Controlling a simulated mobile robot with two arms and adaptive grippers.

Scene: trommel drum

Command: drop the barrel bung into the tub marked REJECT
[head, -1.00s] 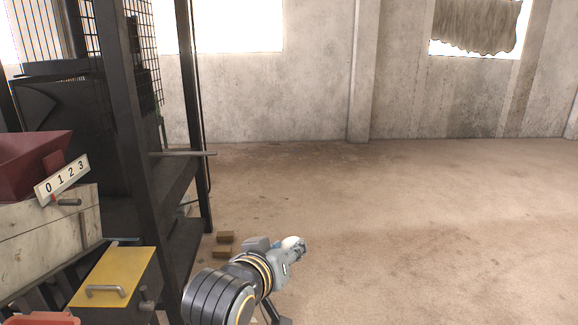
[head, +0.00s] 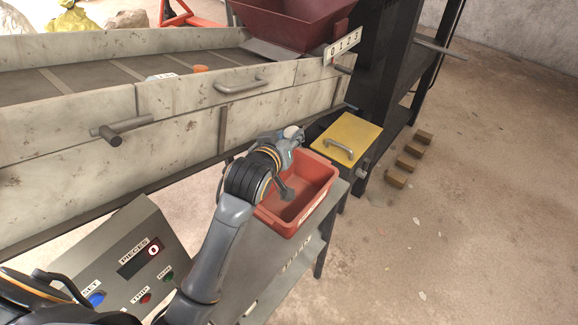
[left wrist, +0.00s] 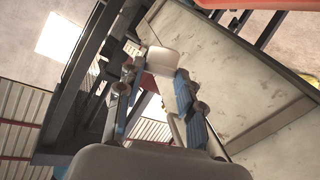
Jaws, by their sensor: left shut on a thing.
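My left gripper (head: 290,136) shows above the far left corner of the red tub (head: 267,216), partly hidden by its own wrist. It is shut on a pale, rounded piece, the barrel bung (head: 292,131). In the left wrist view the bung (left wrist: 162,60) sits between the fingertips of the gripper (left wrist: 158,78). The tub is open on top and stands on a grey bench; its inside looks empty where I see it. There is pale marking on its front side, too slanted to read. My right gripper is not in view.
A yellow-topped box (head: 347,138) with a handle stands just beyond the tub. A long conveyor trough (head: 180,101) runs along the left, with an orange piece (head: 200,69) on it. A control panel (head: 130,265) is at lower left. Open floor lies right.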

